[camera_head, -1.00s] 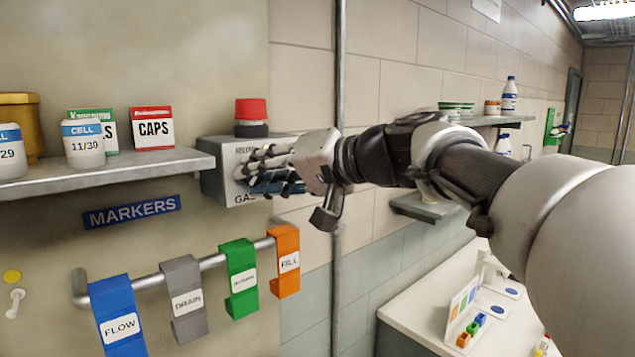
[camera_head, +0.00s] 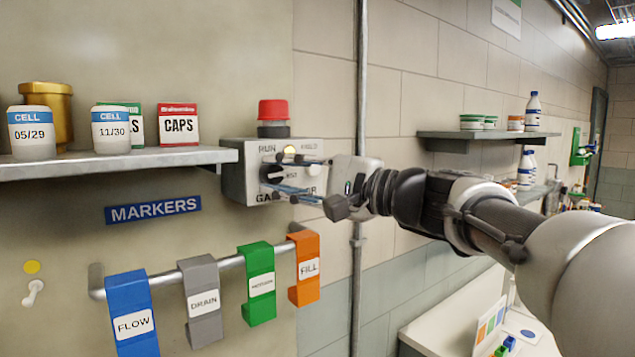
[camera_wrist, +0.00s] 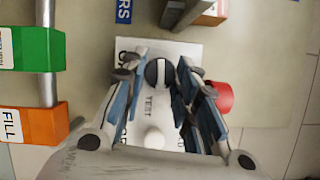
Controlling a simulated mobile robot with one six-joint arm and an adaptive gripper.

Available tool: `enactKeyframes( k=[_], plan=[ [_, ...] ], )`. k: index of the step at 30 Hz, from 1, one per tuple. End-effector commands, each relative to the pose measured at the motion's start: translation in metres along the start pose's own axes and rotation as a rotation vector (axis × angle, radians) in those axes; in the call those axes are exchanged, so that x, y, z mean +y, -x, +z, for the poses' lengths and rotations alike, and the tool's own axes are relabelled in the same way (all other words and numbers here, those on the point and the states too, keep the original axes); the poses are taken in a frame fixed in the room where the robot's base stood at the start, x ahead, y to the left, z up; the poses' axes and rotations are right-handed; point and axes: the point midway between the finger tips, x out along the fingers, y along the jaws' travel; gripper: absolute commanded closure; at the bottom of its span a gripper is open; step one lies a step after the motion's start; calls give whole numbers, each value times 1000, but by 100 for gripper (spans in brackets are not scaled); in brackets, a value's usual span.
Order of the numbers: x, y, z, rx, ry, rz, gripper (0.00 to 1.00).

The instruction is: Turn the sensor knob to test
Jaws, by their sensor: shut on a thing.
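The gas sensor box (camera_head: 234,172) is grey with a white front panel and hangs on the wall at the end of the shelf. Its black knob (camera_head: 272,174) faces my gripper (camera_head: 288,178). In the wrist view the knob (camera_wrist: 158,73) has a white line that runs in line with the word TEST (camera_wrist: 155,103); I cannot tell which end is the pointer. My gripper's blue-grey fingers (camera_wrist: 158,80) are on both sides of the knob, shut on it. They partly cover the panel lettering; RUN shows at the upper left.
A red-topped beacon (camera_head: 273,112) stands on the box. A shelf (camera_head: 110,162) with jars and cartons is to the left. A rail with coloured tags (camera_head: 262,284) hangs below. A vertical pipe (camera_head: 360,90) runs close behind my wrist.

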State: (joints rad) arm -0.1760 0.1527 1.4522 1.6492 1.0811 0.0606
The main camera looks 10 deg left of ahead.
Motion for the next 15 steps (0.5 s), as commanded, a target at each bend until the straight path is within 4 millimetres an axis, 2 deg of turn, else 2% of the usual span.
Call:
enactKeyframes(
  k=[15],
  plan=[
    [1,0,0,1,-70,-28,96]
  ],
)
